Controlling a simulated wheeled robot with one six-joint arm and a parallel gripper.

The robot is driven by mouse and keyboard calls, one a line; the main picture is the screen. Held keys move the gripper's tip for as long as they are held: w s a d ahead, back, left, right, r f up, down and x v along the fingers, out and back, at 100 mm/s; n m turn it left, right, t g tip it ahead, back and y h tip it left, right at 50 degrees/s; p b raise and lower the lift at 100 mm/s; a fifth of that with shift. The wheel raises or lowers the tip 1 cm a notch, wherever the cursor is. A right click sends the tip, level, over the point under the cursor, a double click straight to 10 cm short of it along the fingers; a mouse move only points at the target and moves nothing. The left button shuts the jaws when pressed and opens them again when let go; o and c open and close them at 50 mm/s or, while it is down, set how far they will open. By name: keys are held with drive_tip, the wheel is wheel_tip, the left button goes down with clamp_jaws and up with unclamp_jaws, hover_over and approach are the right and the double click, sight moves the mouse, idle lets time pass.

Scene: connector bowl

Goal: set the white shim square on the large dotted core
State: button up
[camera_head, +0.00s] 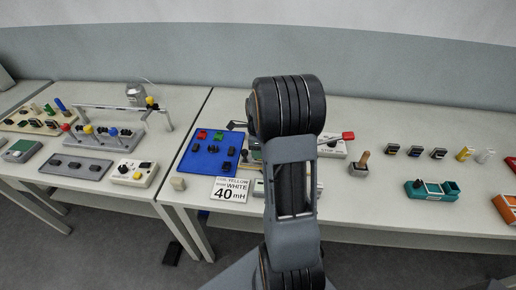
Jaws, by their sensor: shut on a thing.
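My arm rises through the middle of the head view and hides the bench behind it. My gripper is not visible, so what it holds cannot be seen. A blue mat (198,163) lies left of my arm, with several small black parts, a red piece (202,134) and a green piece (219,135) on it. The black parts may be cores, but they are too small to show dots. I cannot make out the white shim or the large dotted core.
Right of my arm are a wooden-handled stamp (360,165), a teal holder (432,190) and several small parts. A grey tray (75,166) lies on the left table. The bench's right front is mostly clear.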

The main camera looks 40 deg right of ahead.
drive_tip(key=o, duration=0.9)
drive_tip(key=shift+o, duration=0.2)
wheel_tip(320, 180, up, 14)
drive_tip(key=shift+f, duration=0.1)
